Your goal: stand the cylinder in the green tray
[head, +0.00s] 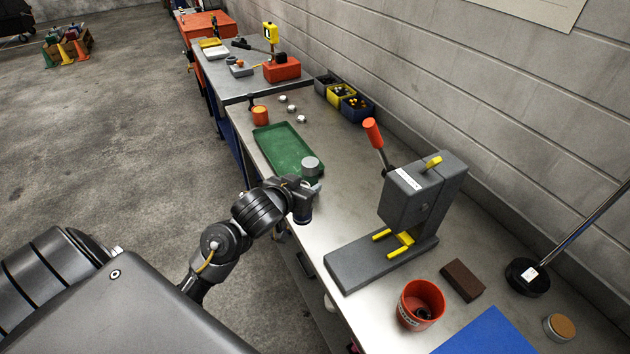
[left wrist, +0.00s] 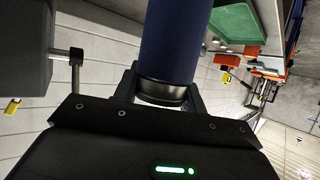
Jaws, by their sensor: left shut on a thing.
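The cylinder (head: 311,163) is held by my left gripper (head: 308,185). Its round grey top shows above the fingers in the head view and a dark blue part shows below them. In the left wrist view the dark blue cylinder (left wrist: 172,42) sits between the two fingers (left wrist: 160,95), which are shut on it near a dark metallic band. The green tray (head: 283,145) lies flat and empty on the bench, just beyond the gripper. The tray also shows at the upper right of the left wrist view (left wrist: 237,20). My right gripper is not in view.
A grey lever press (head: 415,195) stands right of the gripper. An orange cup (head: 260,115) and several small metal pieces (head: 292,109) lie around the tray's far end. Small bins (head: 341,95) stand along the wall. A red pot (head: 420,303) and brown block (head: 462,280) are nearer.

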